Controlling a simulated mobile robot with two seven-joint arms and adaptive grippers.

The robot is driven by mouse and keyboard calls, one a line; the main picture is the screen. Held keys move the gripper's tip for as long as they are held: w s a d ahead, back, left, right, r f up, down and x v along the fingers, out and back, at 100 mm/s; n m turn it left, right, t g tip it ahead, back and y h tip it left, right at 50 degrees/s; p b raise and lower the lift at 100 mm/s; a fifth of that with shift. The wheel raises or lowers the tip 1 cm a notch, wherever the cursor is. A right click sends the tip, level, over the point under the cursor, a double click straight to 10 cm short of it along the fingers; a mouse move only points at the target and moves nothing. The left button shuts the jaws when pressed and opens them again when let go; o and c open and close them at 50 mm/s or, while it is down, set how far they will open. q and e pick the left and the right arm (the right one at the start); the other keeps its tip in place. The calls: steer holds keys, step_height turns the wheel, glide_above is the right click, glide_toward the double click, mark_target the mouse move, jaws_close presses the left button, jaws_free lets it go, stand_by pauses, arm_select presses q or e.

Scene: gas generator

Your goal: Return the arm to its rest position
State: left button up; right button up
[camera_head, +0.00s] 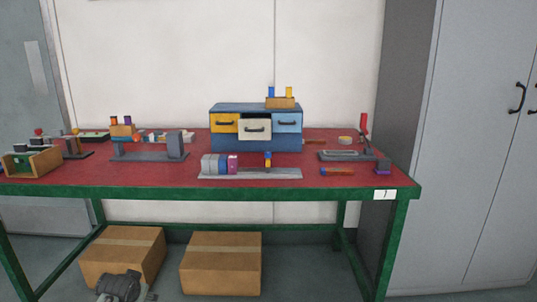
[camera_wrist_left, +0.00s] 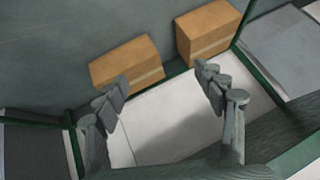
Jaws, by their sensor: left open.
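My left gripper (camera_wrist_left: 163,92) shows in the left wrist view with its two grey fingers spread wide apart. Nothing is between the fingers, and they touch nothing. In the head view only a small grey part of my arm shows at the bottom edge, low in front of the cardboard boxes and below the tabletop. My right gripper is in neither view.
A red-topped table (camera_head: 330,178) with a green frame carries a drawer box (camera_head: 256,108), grey fixtures and small tools. Two cardboard boxes, left (camera_head: 122,255) and right (camera_head: 221,263), sit on the floor beneath. A grey cabinet (camera_head: 470,150) stands right.

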arm_select(q)
steer(key=s+d+f+g, duration=0.1)
steer(key=s+d+f, duration=0.2)
steer(key=s+f, duration=0.3)
steer(key=s+d+f+g+h, duration=0.1)
steer(key=s+f, duration=0.5)
steer(key=s, duration=1.1)
steer(key=s+d+f+g+h, duration=0.1)
steer(key=s+d+f, duration=0.4)
steer(key=s, duration=0.6)
steer(key=shift+s+d+f+g, duration=0.35)
steer(key=shift+f+g, duration=0.4)
steer(key=shift+g, duration=0.05)
